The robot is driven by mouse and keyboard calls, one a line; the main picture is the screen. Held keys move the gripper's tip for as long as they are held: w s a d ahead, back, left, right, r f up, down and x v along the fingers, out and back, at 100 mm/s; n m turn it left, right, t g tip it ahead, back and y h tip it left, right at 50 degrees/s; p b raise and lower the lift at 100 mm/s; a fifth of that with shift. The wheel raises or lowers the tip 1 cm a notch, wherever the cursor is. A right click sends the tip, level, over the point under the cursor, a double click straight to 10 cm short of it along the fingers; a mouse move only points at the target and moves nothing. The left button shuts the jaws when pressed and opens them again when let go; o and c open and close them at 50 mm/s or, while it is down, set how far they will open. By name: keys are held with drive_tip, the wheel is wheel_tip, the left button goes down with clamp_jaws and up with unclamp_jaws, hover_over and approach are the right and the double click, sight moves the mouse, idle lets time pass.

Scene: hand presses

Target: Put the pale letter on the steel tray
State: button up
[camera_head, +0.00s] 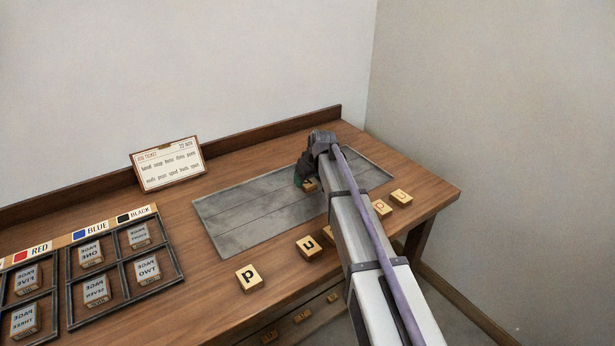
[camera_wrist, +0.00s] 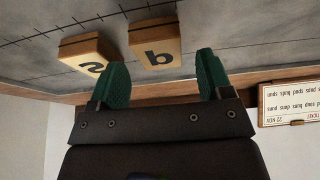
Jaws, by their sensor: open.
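The steel tray (camera_head: 235,220) is a flat grey plate with ruled lines on the desk; it also fills the top of the wrist view (camera_wrist: 235,25). My gripper (camera_head: 306,184) is over its right part, fingers open. In the wrist view, a wooden block lettered like d or p (camera_wrist: 155,45) sits between and beyond the green fingertips (camera_wrist: 161,72). On the desk in front of the tray, two blocks at the right, a p (camera_head: 381,209) and a y (camera_head: 402,197), have fainter print. Which is the pale letter, I cannot tell.
Dark-lettered blocks, a p (camera_head: 248,278) and a u or n (camera_head: 310,247), lie in front of the tray; another is partly behind my arm. A ticket card (camera_head: 168,164) stands behind. A sorting case (camera_head: 125,290) holds page blocks at left.

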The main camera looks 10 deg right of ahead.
drive_tip(key=p+v, duration=0.8)
drive_tip(key=v, duration=0.2)
drive_tip(key=s+a+f+m+g+h, duration=0.1)
drive_tip(key=s+m+g, duration=0.3)
drive_tip(key=s, duration=2.8)
drive_tip(key=shift+a+f+m+h, duration=0.2)
drive_tip(key=shift+a+m+h, duration=0.1)
drive_tip(key=shift+a+h, duration=0.15)
